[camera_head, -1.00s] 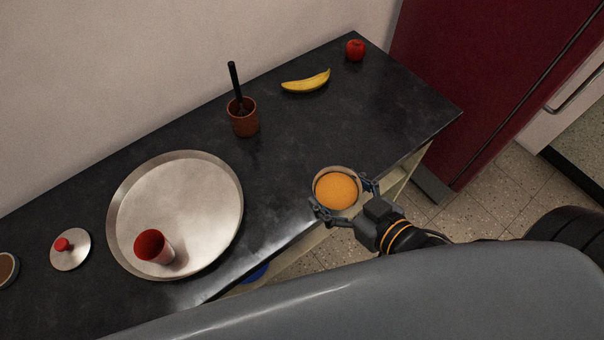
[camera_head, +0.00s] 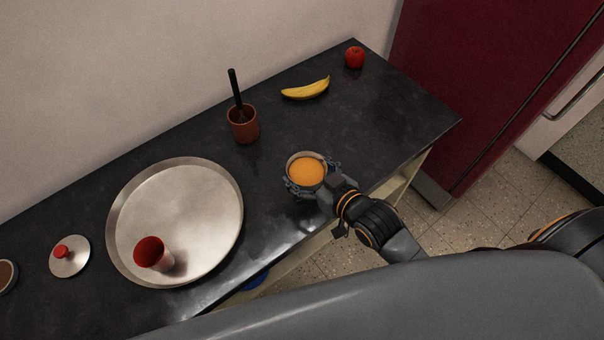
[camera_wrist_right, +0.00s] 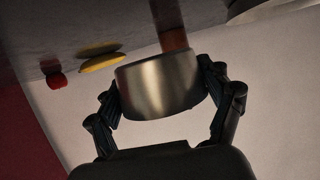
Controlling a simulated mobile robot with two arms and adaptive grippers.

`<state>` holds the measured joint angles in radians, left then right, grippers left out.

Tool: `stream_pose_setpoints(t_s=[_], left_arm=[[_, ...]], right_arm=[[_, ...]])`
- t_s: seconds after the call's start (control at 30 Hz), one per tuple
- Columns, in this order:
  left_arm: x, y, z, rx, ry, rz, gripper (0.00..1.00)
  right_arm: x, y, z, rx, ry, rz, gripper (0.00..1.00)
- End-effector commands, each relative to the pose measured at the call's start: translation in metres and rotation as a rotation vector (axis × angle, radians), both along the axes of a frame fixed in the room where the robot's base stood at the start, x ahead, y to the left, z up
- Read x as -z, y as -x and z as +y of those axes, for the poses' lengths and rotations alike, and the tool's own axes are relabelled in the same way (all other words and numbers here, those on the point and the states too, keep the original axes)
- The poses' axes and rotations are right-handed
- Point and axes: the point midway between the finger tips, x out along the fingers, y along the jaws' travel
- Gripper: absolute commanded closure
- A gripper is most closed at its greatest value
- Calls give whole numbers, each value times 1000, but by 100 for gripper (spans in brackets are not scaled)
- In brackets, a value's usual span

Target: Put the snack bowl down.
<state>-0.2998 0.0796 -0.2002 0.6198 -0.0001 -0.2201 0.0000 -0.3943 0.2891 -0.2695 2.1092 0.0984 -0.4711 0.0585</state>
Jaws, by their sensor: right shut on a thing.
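The snack bowl (camera_head: 307,169) is a steel bowl filled with something orange. My right gripper (camera_head: 308,182) is shut on it, with a finger on each side. In the head view the bowl appears over the dark counter, right of the large tray; whether its base touches the counter is hard to tell. In the right wrist view the bowl's shiny side (camera_wrist_right: 158,85) shows between the two fingers (camera_wrist_right: 165,100). My left gripper is not in view.
On the dark counter (camera_head: 390,115) stand a round steel tray (camera_head: 205,215) with a red-and-white cup (camera_head: 152,254), a brown cup (camera_head: 243,128) holding a black-handled utensil, a banana (camera_head: 306,89), a red apple (camera_head: 355,57) and a red-knobbed lid (camera_head: 70,260). The counter around the bowl is clear.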

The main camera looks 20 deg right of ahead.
Motion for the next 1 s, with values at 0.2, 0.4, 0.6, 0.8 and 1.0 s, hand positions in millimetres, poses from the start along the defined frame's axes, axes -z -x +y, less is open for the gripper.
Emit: stream_pose_setpoints(t_s=[0.2,0.4,0.6,0.8,1.0], left_arm=[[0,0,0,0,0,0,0],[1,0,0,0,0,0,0],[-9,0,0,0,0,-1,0],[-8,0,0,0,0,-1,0],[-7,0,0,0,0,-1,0]], right_arm=[[17,-15,3,0,-1,-4,55],[44,-25,5,1,-1,2,55],[54,-24,5,0,-1,-3,55],[55,-24,5,0,-1,-4,55],[59,-24,5,0,-1,-2,12]])
